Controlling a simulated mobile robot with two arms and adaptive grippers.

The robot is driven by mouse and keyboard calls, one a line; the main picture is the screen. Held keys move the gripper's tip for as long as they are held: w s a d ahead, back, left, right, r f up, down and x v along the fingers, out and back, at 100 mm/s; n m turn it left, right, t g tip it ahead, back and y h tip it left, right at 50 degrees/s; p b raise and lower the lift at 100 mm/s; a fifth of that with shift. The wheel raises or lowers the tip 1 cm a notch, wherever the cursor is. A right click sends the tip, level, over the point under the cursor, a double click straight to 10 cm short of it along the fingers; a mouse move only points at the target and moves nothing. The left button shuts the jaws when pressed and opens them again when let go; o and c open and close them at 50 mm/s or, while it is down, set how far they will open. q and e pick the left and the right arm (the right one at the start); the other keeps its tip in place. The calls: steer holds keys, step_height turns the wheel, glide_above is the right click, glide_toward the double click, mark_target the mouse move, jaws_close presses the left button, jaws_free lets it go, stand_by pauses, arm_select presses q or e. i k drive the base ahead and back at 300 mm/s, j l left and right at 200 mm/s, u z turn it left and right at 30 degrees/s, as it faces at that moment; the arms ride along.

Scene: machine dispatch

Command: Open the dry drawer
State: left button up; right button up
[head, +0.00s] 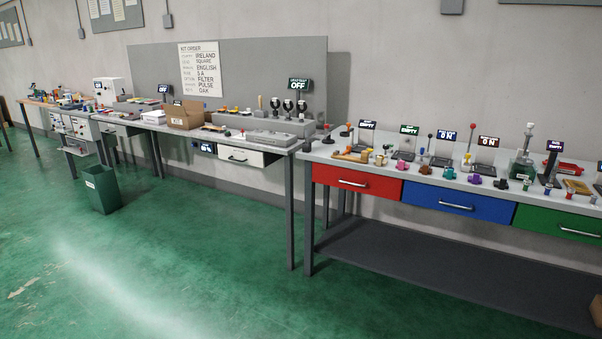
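Several shut drawers show in the head view, and I cannot read a "dry" label on any of them. A red drawer (380,187), a blue drawer (458,198) and a green drawer (545,219) sit side by side under the right bench top. Each front bears a pale bar handle. A white drawer (262,160) with a dark handle hangs under the middle bench, beside a small "ON" display (208,148). Another pale drawer front (112,129) shows farther left. Neither of my grippers is in view.
The right bench (330,158) carries small displays, knobs and coloured parts. The middle bench holds a cardboard box (186,115) and a grey panel (340,85) behind it. A green bin (101,189) stands on the floor. The green floor (180,260) in front is clear.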

mark_target(231, 153)
steer(key=i+j+u, duration=0.3)
steer(key=i+u, duration=0.15)
steer(key=i, duration=0.2)
steer(key=i+u, duration=0.45)
steer(key=i, duration=0.25)
steer(key=i+l+u, duration=0.2)
steer(key=i+u, duration=0.3)
steer(key=i, duration=0.2)
